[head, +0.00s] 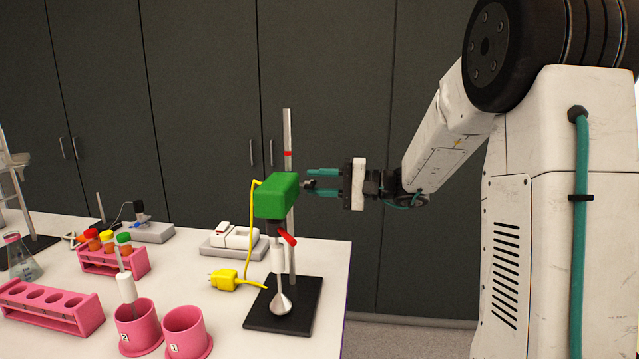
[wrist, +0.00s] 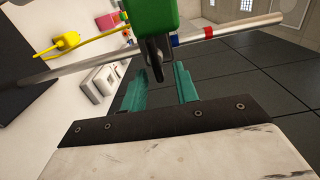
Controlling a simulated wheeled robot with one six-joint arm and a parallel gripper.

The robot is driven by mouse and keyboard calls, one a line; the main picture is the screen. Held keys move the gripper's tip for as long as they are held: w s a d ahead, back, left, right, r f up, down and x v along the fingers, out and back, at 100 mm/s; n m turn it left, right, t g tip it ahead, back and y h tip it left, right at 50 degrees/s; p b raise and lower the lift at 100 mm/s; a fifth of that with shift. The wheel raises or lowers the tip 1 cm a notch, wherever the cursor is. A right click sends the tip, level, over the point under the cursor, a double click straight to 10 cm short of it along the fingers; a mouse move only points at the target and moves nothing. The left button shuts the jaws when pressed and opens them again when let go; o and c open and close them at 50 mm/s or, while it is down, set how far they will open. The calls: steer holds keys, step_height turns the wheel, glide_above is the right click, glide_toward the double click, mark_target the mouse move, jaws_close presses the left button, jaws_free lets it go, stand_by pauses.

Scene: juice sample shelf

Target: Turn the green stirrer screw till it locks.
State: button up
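The green stirrer (head: 275,196) is a box-shaped head on a metal rod (head: 288,140) above a black base (head: 302,312). Its small dark screw (head: 309,184) sticks out to the right, towards my gripper. In the wrist view, the green stirrer (wrist: 152,16) is at the top and the dark screw (wrist: 154,72) points down. My gripper (head: 308,182) has its two teal fingers apart, and the screw's end lies at or between the fingertips. In the wrist view, my gripper (wrist: 163,70) shows a gap between its fingers; I cannot tell whether they touch the screw.
The rod passes close to the fingertips. A yellow plug and cord (head: 225,279), a white scale (head: 234,240), pink cups (head: 187,334) and pink racks (head: 50,306) stand on the white table (head: 190,277). Dark cabinets (head: 330,90) stand behind.

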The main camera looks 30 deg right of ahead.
steer(key=v, duration=0.7)
steer(key=shift+s+d, duration=0.25)
steer(key=shift+d, duration=0.05)
steer(key=s+a+f+g+h, duration=0.2)
steer(key=s+a+f+g, duration=0.2)
steer(key=s, duration=0.3)
steer(key=s+a+f+g+h, duration=0.2)
steer(key=s+a+f+g, duration=0.3)
steer(key=s, duration=0.1)
steer(key=s+a+n+h, duration=0.2)
steer(key=s+h, duration=0.3)
steer(key=s, duration=0.4)
steer(key=s+a+n+h, duration=0.2)
steer(key=s+n+h, duration=0.3)
steer(key=s, duration=0.4)
steer(key=shift+s+r+h, duration=0.2)
steer(key=shift+r+h, duration=0.1)
